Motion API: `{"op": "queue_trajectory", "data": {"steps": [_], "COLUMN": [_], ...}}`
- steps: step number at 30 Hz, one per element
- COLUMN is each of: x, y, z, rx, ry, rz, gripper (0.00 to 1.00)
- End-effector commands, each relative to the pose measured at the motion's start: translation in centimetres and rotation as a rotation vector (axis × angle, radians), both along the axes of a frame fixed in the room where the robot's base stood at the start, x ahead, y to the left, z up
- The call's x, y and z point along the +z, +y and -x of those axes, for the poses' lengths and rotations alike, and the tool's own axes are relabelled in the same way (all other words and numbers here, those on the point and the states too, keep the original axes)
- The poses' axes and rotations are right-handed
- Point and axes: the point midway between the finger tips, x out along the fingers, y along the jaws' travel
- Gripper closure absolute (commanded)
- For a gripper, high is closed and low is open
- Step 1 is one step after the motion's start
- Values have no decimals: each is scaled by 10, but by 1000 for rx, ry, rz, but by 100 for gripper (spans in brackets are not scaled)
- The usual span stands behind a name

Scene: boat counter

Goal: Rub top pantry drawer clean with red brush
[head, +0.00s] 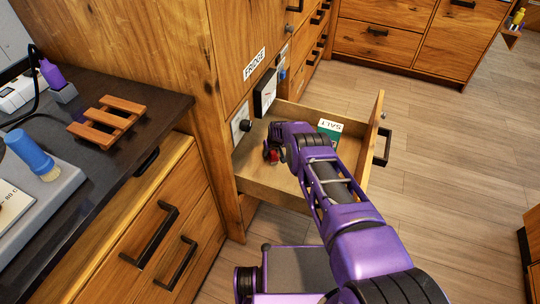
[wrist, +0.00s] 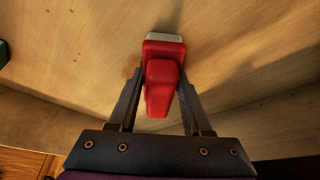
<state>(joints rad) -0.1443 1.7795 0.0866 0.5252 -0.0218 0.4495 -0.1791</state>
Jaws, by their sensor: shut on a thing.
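The open drawer (head: 262,188) is pulled out from the wooden cabinet below the fridge label, and its pale wooden floor fills most of the wrist view (wrist: 90,60). My gripper (wrist: 157,82) is shut on the red brush (wrist: 163,75), which has a pale end at its far side. In the head view the brush (head: 273,156) is a small red patch inside the drawer, mostly hidden by my purple arm. The brush's pale end is at or close to the drawer floor; whether it touches, I cannot tell.
A green salt box (head: 329,129) stands in the drawer, right of my gripper. The drawer front (head: 373,135) has a dark handle. A dark counter at left holds a wooden rack (head: 108,121) and a blue-handled brush (head: 31,153). Floor at right is clear.

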Motion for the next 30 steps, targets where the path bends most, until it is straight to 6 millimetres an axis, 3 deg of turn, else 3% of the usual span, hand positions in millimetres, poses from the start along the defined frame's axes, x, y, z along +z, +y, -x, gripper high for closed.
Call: {"op": "queue_trajectory", "data": {"steps": [16,30], "x": [-1,-1], "y": [-6,5], "z": [-10,17], "rx": [0,1], "ry": [-1,6], "rz": [1,1], "gripper": [95,95]}}
